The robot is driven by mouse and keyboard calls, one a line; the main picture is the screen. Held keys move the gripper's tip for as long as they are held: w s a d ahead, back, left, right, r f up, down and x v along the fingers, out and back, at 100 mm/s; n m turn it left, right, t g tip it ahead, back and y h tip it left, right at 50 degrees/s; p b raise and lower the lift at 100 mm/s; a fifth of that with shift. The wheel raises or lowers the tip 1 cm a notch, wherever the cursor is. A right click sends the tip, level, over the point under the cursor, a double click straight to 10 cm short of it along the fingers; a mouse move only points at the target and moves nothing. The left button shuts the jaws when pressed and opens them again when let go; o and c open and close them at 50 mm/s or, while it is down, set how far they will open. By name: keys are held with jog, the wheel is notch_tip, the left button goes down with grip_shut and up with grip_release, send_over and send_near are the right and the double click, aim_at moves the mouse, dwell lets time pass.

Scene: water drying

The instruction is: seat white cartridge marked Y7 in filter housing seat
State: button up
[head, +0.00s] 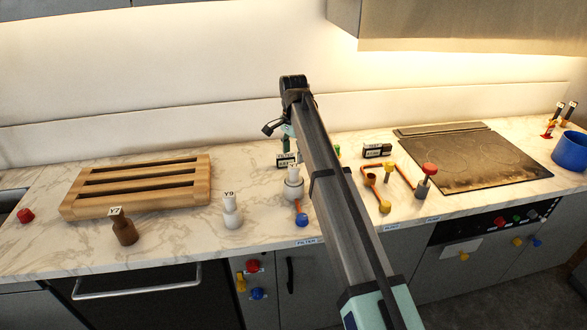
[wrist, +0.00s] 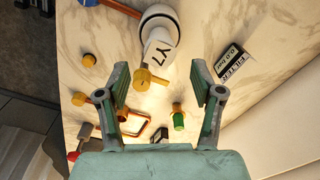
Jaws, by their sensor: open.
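The white cartridge marked Y7 (wrist: 160,52) stands upright in the round white filter housing seat (wrist: 152,14) in the wrist view. In the head view the cartridge (head: 293,173) shows its tag partly covered by my arm, above the cup-like housing (head: 292,191). How deep it sits I cannot tell. My gripper (wrist: 160,72) is open and empty, its fingers apart from the cartridge, which lies beyond the fingertips. In the head view my gripper (head: 277,128) is raised above and behind the housing.
A brown cartridge tagged Y7 (head: 124,229) and a white one tagged Y9 (head: 232,212) stand left of the housing. A wooden rack (head: 140,186) is at the left. A black filter sign (wrist: 236,62) stands beside the housing. Valves and a cooktop (head: 470,160) are at right.

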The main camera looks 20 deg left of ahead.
jog(key=shift+r, duration=1.7)
